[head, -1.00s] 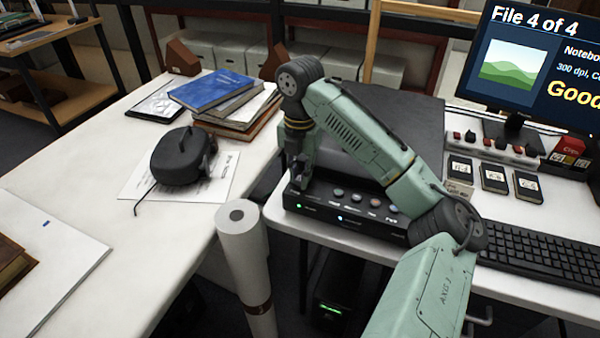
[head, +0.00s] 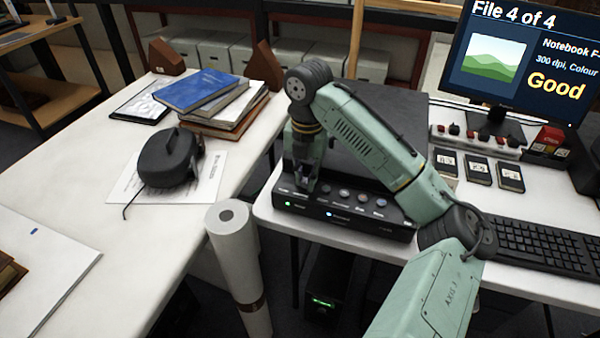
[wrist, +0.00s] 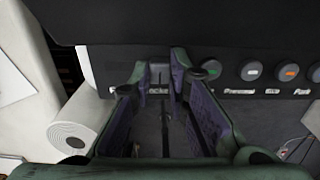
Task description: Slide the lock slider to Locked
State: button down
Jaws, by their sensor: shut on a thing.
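A black scanner (head: 345,218) with a row of round buttons and lit indicators on its front panel stands on the white table. My gripper (head: 303,184) points down at the left end of this panel. In the wrist view my gripper (wrist: 160,74) has its two fingers close together around the small dark lock slider (wrist: 160,72). Part of a white label, reading like "ocke", shows just below the slider between the fingers. The fingers hide most of the slider and its track. In the head view my gripper covers the slider.
Buttons (wrist: 249,71) lie just right of my fingers. A white paper roll (head: 237,255) stands upright in front of the gap between tables. A monitor (head: 520,60) reads "Good", with a keyboard (head: 540,250) below. Books (head: 215,95) and a dark device (head: 170,158) lie on the left table.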

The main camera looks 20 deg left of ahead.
jog(key=shift+d, duration=0.2)
jog(key=c, duration=1.5)
grip_release()
notch_tip(320, 180, up, 12)
jog(key=shift+r, duration=0.1)
